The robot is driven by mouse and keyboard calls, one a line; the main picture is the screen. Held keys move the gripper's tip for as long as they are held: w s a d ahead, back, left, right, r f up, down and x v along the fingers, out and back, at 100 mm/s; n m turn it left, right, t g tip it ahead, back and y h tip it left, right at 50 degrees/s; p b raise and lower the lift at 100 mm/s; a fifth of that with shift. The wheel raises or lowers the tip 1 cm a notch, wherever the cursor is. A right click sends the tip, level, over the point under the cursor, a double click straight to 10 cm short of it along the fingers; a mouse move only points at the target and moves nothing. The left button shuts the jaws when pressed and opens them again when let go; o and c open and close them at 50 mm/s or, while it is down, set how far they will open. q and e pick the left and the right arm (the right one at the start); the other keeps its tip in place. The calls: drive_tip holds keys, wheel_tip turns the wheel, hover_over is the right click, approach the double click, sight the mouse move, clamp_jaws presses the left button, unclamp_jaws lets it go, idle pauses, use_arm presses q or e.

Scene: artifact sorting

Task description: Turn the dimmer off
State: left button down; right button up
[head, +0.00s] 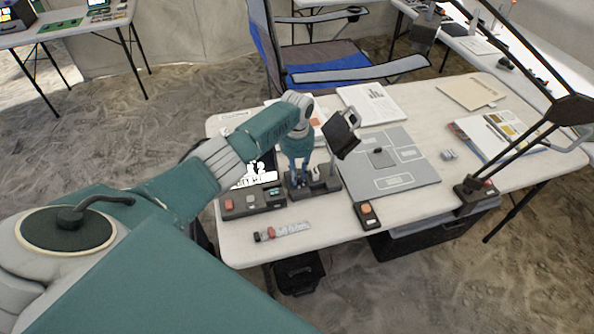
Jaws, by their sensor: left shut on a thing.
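My left gripper (298,178) reaches down over the table with its teal fingers pointing at a dark device, which I take to be the dimmer (325,186). The fingers are shut on a small part of it, and they hide that part. The device has an upright post that carries a tilted dark panel (343,135). I cannot read the dimmer's setting. My right gripper is not in view.
A control box (252,203) with coloured buttons adjoins on the left, before a lit screen (256,176). A grey board (387,160), a small red-button unit (367,214) and a black desk lamp (468,190) stand to the right. The table's front edge (320,237) is close.

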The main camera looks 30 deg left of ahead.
use_arm(q)
drive_tip(key=n+p, duration=0.1)
drive_tip(key=n, duration=0.4)
drive_tip(key=shift+r+n+p, duration=0.15)
drive_tip(key=shift+n+p, duration=0.15)
drive_tip(key=shift+p, duration=0.1)
drive_tip(key=n+p, duration=0.1)
drive_tip(key=n, duration=0.4)
drive_tip(key=n+p, duration=0.1)
drive_tip(key=n, duration=0.4)
drive_tip(key=shift+w+n, duration=0.1)
drive_tip(key=shift+n, duration=0.3)
drive_tip(key=n, duration=0.5)
drive_tip(key=shift+n, duration=0.3)
